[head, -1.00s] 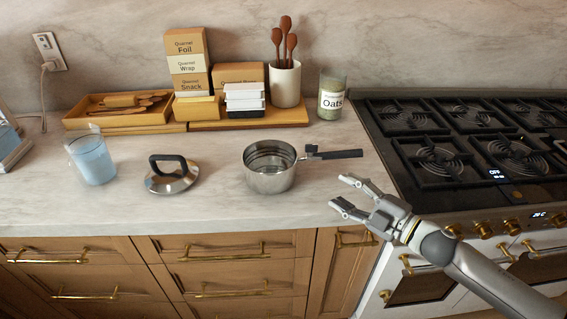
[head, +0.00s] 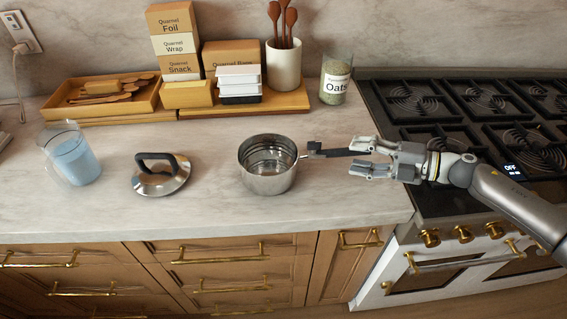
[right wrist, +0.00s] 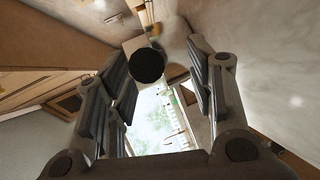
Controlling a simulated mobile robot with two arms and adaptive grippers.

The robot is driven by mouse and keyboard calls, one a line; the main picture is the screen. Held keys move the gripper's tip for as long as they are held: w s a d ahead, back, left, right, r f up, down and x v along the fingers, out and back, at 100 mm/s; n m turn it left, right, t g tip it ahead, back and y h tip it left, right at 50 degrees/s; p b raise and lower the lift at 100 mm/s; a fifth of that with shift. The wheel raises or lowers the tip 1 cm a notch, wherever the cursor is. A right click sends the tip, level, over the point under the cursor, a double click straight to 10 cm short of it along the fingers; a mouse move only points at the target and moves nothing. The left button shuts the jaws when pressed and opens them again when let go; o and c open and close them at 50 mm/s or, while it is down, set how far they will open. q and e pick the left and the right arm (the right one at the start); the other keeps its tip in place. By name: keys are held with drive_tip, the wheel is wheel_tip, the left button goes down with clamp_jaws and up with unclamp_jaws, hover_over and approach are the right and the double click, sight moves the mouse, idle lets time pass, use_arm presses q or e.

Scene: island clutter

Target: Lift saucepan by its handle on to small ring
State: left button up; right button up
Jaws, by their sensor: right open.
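The steel saucepan (head: 268,182) stands upright on the marble counter, its dark handle (head: 336,152) pointing right towards the hob. My right gripper (head: 363,160) is open at the free end of the handle, with the fingers pointing left. The handle's end meets the fingers in the picture; I cannot tell whether they touch. In the right wrist view a dark round shape (right wrist: 147,65) shows between the open fingers, perhaps the handle's end. The black hob has several rings, including one at back left (head: 415,101); the front left one is partly hidden by my arm. My left gripper is out of view.
A steel lid (head: 162,181) with a black grip lies left of the saucepan. A blue-filled glass (head: 75,160) stands further left. An oats jar (head: 336,80), a utensil pot (head: 284,66) and boxes line the back. The counter before the saucepan is clear.

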sight(342, 151)
drive_tip(key=x, duration=0.1)
drive_tip(key=p+x, duration=0.1)
drive_tip(key=x, duration=0.1)
drive_tip(key=shift+w+a+r+p, duration=0.1)
drive_tip(key=shift+a+r+p, duration=0.25)
drive_tip(key=shift+a, duration=0.15)
drive_tip(key=shift+w+a+f, duration=0.1)
drive_tip(key=shift+a+f, duration=0.05)
drive_tip(key=shift+a, duration=0.15)
drive_tip(key=shift+w+a+f, duration=0.1)
drive_tip(key=c, duration=0.5)
clamp_jaws()
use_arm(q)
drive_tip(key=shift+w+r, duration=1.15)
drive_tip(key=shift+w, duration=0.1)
